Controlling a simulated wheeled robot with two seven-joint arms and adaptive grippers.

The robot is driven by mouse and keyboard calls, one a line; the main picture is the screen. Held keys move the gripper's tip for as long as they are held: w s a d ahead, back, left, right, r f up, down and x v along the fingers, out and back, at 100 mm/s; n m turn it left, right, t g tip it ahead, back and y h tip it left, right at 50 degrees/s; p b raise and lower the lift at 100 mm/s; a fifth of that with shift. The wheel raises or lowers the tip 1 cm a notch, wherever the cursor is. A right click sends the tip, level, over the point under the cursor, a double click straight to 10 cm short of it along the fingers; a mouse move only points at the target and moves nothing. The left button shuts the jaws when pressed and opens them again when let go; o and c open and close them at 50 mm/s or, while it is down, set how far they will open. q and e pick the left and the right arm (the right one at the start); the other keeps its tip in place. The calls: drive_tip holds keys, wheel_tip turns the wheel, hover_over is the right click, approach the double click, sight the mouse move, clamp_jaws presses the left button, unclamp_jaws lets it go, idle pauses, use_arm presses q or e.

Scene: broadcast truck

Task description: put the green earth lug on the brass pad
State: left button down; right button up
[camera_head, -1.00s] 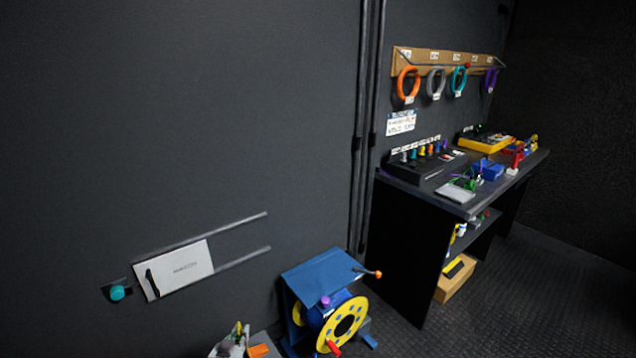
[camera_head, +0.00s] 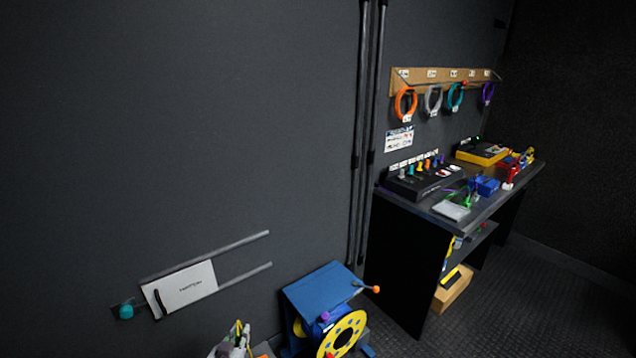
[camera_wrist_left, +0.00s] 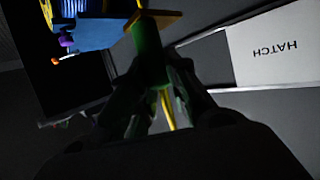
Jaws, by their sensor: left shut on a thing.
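My left gripper (camera_head: 234,345) is at the bottom edge of the head view, left of the blue cable reel. In the left wrist view my left gripper (camera_wrist_left: 156,84) is shut on the green earth lug (camera_wrist_left: 148,50), a green body with a yellow cable (camera_wrist_left: 168,108) running back between the fingers. A flat yellow-brown piece (camera_wrist_left: 153,17) shows at the lug's far end; I cannot tell if it is the lug's own tongue or the brass pad. I cannot make out the brass pad for certain in either view. My right gripper is not in view.
The blue reel stand with its yellow wheel (camera_head: 347,332) stands right of my left gripper. A white hatch panel (camera_head: 186,290) on rails is on the wall. The workbench (camera_head: 402,260) with several devices stands at right. Dark floor (camera_head: 500,300) is open before it.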

use_arm(q)
drive_tip(key=s+r+p, duration=0.2)
drive_tip(key=r+p, duration=0.1)
drive_tip(key=r, duration=0.4)
drive_tip(key=s+d+r+p, duration=0.1)
drive_tip(key=s+r+p, duration=0.2)
drive_tip(key=r, duration=0.4)
drive_tip(key=shift+r+n, duration=0.15)
drive_tip(key=shift+n, duration=0.25)
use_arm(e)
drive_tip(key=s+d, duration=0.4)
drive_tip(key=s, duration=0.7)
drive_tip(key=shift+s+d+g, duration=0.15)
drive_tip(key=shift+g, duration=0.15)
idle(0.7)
